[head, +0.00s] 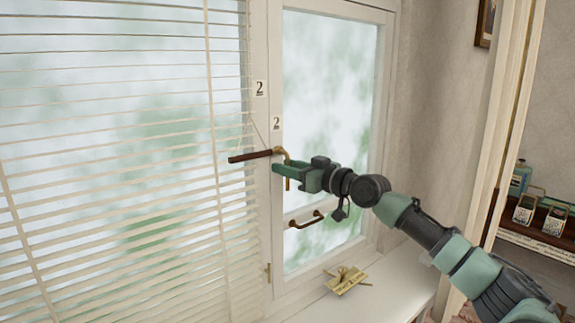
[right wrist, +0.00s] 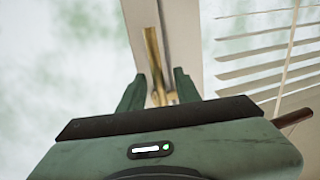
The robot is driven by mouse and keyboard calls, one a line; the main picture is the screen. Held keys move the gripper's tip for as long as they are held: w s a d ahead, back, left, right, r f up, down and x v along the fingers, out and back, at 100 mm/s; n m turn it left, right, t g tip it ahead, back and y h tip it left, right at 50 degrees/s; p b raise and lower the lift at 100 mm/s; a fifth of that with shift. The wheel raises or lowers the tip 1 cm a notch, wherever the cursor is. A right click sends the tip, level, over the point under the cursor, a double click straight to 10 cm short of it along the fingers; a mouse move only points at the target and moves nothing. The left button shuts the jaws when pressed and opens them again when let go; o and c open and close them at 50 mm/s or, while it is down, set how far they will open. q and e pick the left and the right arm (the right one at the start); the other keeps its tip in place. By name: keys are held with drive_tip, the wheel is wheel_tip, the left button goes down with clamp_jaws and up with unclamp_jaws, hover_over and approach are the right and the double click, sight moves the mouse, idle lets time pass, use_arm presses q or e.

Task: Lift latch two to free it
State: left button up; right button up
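Latch two (head: 249,156) is on the window frame beside the "2" labels (head: 276,123). It has a dark brown handle sticking out to the left and a curved brass part, with brass hanging below my fingers. My right gripper (head: 276,172) is at the brass part, its arm coming in from the right. In the right wrist view, the brass bar (right wrist: 153,55) runs between the two fingers (right wrist: 158,80), which stand apart with gaps beside it. The dark handle tip shows at the right edge of that view. My left gripper is not in view.
A brown window handle (head: 306,220) is below my gripper. Slatted blinds (head: 120,150) cover the left window. A brass piece with a tag (head: 346,280) lies on the sill (head: 385,285). A shelf with bottles (head: 525,208) is at the right.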

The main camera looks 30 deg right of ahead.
clamp_jaws()
idle(1.4)
